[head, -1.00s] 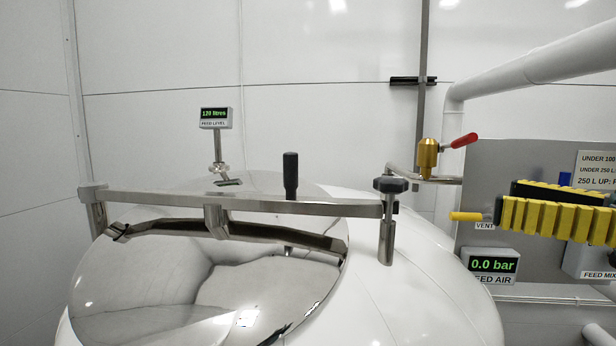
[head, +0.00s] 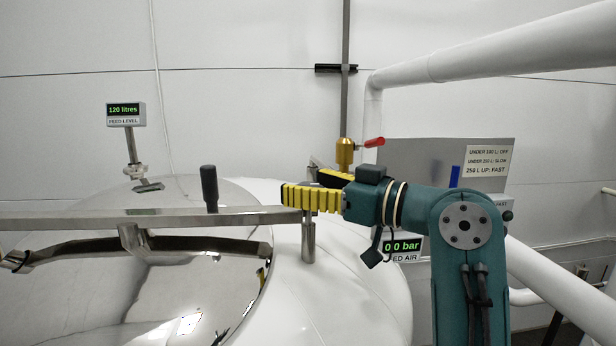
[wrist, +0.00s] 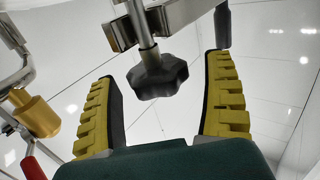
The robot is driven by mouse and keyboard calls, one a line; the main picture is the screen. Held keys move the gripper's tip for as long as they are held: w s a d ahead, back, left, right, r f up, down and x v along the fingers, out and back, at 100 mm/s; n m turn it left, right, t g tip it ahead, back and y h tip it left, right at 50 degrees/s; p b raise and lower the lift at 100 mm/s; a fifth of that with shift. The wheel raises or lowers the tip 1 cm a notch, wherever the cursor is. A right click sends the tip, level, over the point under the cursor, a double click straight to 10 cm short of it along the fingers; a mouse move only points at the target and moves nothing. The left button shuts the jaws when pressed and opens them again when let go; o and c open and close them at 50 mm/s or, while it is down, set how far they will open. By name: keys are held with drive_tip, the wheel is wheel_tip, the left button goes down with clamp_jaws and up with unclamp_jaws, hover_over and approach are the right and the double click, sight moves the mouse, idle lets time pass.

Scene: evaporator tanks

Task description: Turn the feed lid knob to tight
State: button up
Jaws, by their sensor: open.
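The feed lid knob (wrist: 158,76) is black and lobed, on a steel stem at the end of the lid's crossbar (head: 150,216). In the wrist view it sits between the two yellow fingers of my gripper (wrist: 163,72), with gaps visible on both sides. In the head view my gripper (head: 305,190) reaches in from the right at the bar's right end, and its near finger hides the knob. The steel post (head: 308,242) under the bar end shows below the finger. The mirror-like feed lid (head: 190,290) lies under the bar.
A black upright handle (head: 210,188) stands on the bar, left of my gripper. A brass valve with a red lever (head: 345,150) is behind it. The feed level display (head: 124,114) reads 120 litres. The feed air display (head: 403,246) is partly covered by my arm.

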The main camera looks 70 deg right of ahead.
drive_tip(key=c, duration=1.2)
